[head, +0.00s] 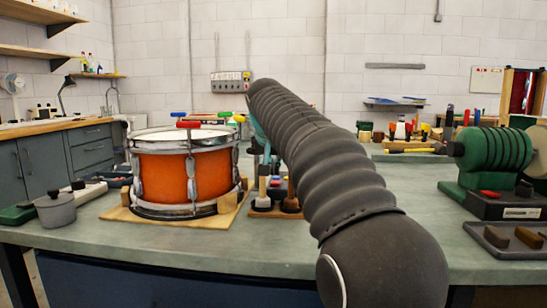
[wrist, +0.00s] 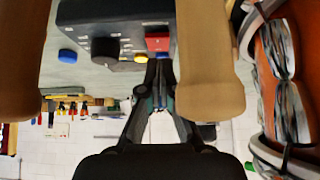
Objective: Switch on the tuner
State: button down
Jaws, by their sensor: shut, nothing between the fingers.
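In the wrist view, which is upside down, a dark grey box that looks like the tuner (wrist: 120,12) is at the top. Its face carries a black knob (wrist: 104,49), a red switch (wrist: 157,44) and small white marks. My gripper (wrist: 157,68) is shut and empty, with its fingertips at the box's face close to the red switch. I cannot tell whether they touch it, or how the switch is set. In the head view my arm covers the tuner and most of the gripper.
Two tan wooden posts (wrist: 208,60) flank the gripper closely in the wrist view. An orange drum (head: 170,178) stands on a wooden board left of my arm. A rack with tool handles (head: 262,205) is beside it. A green machine (head: 490,150) stands at right.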

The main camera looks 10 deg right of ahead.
aim_at(274, 183)
jog(key=shift+s+f, duration=0.1)
jog(key=shift+f, duration=0.9)
jog(key=shift+s+a+f+b, duration=0.1)
jog(key=shift+s+f+b, duration=0.15)
jog(key=shift+f+b, duration=0.25)
jog(key=shift+f, duration=0.15)
